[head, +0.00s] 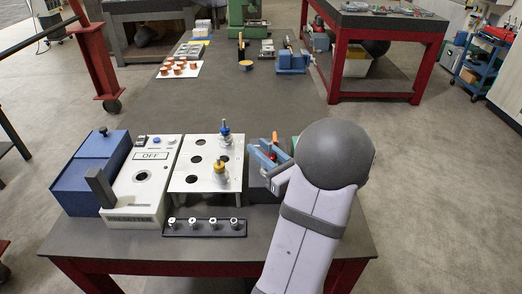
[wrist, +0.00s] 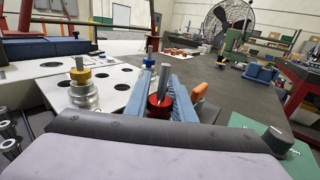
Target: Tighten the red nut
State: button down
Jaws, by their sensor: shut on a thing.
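The red nut (wrist: 158,106) sits around an upright grey threaded rod (wrist: 164,80) in the wrist view. My gripper (wrist: 160,98) has its two blue fingers on either side of the nut, shut on it. In the head view my gripper (head: 263,157) is right of the white holed plate (head: 206,186), and only a little red shows between the fingers. What lies under the red nut is mostly hidden.
A white control box (head: 139,202) and a blue box (head: 88,170) stand to the left. A dark strip with several metal pieces (head: 203,228) lies in front of the plate. An orange part (wrist: 198,92) is just right of my fingers. The bench behind is largely clear.

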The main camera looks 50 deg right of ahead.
jog(key=shift+d+m+h+b, duration=0.1)
jog(key=shift+m+h+b, duration=0.35)
jog(key=shift+m+h, duration=0.4)
jog(key=shift+d+f+m+g+h+b, duration=0.15)
jog(key=shift+m+g+h+b, duration=0.1)
jog(key=shift+h+b, duration=0.3)
jog(key=shift+d+f+m+g+h+b, duration=0.1)
jog(key=shift+m+g+h+b, duration=0.15)
jog(key=shift+h+b, duration=0.3)
jog(key=h+b, duration=0.1)
jog(key=m+b, duration=0.1)
jog(key=shift+s+d+r+g+h+b, duration=0.2)
jog(key=shift+r+g+h+b, duration=0.1)
jog(key=shift+g+h, duration=0.1)
jog(key=c, duration=1.5)
grip_release()
